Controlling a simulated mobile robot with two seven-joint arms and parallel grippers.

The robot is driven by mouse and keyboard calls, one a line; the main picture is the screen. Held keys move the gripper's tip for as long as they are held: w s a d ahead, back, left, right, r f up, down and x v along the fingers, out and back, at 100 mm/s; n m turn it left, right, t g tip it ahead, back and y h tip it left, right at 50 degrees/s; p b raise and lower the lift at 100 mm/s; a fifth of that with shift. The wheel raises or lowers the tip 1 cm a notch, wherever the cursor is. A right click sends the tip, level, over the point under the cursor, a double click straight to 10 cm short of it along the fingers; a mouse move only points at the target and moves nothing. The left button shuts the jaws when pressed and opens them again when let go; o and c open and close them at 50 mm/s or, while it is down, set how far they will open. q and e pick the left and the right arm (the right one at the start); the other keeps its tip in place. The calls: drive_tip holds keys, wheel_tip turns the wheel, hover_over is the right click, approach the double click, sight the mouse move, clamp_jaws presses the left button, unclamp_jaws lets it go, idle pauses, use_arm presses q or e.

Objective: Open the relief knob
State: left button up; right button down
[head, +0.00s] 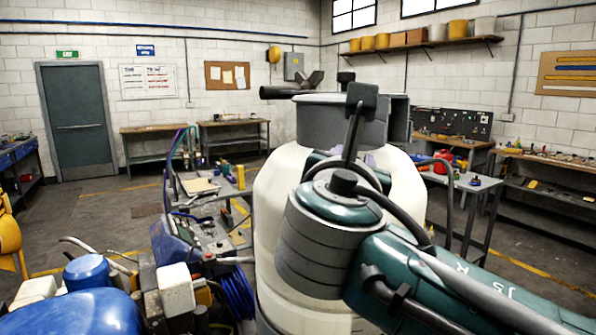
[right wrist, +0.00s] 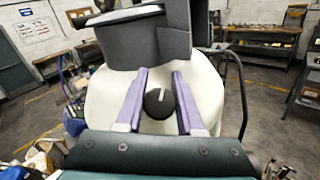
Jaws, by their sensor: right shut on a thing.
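The relief knob (right wrist: 158,103) is a round black knob with a pale line on its face, in the middle of the right wrist view. It sits against a large white rounded body (right wrist: 98,100). My right gripper (right wrist: 159,74) has two purple fingers, one along each side of the knob, and is shut on it. In the head view the white body (head: 271,190) stands in the centre, and my right arm comes in from the lower right in front of it. Only small purple bits of the gripper show there, and the knob is hidden. My left gripper is not in view.
A dark grey top (head: 322,106) crowns the white body, close above the fingers. A blue tank (head: 75,310) and machinery with hoses stand at lower left. A grey table (head: 470,183) is at the right. Open floor (head: 110,215) lies toward the door.

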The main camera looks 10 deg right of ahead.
drive_tip(key=m+g+h+b, duration=0.1)
drive_tip(key=m, duration=0.1)
drive_tip(key=m+g+h+b, duration=0.1)
drive_tip(key=m, duration=0.1)
drive_tip(key=m+g+h+b, duration=0.1)
drive_tip(key=m, duration=0.1)
drive_tip(key=shift+s+d+f, duration=0.2)
drive_tip(key=shift+f, duration=0.05)
drive_tip(key=m+g, duration=0.1)
drive_tip(key=m+g+h+b, duration=0.1)
drive_tip(key=m, duration=0.1)
drive_tip(key=shift+s+d, duration=0.15)
drive_tip(key=shift+d, duration=0.05)
drive_tip(key=shift+m+g+b, duration=0.35)
drive_tip(key=shift+m+g, duration=0.15)
drive_tip(key=shift+s+d+m, duration=0.1)
drive_tip(key=shift+m, duration=0.2)
drive_tip(key=c, duration=0.5)
unclamp_jaws()
drive_tip(key=shift+c, duration=0.2)
drive_tip(key=shift+f, duration=0.1)
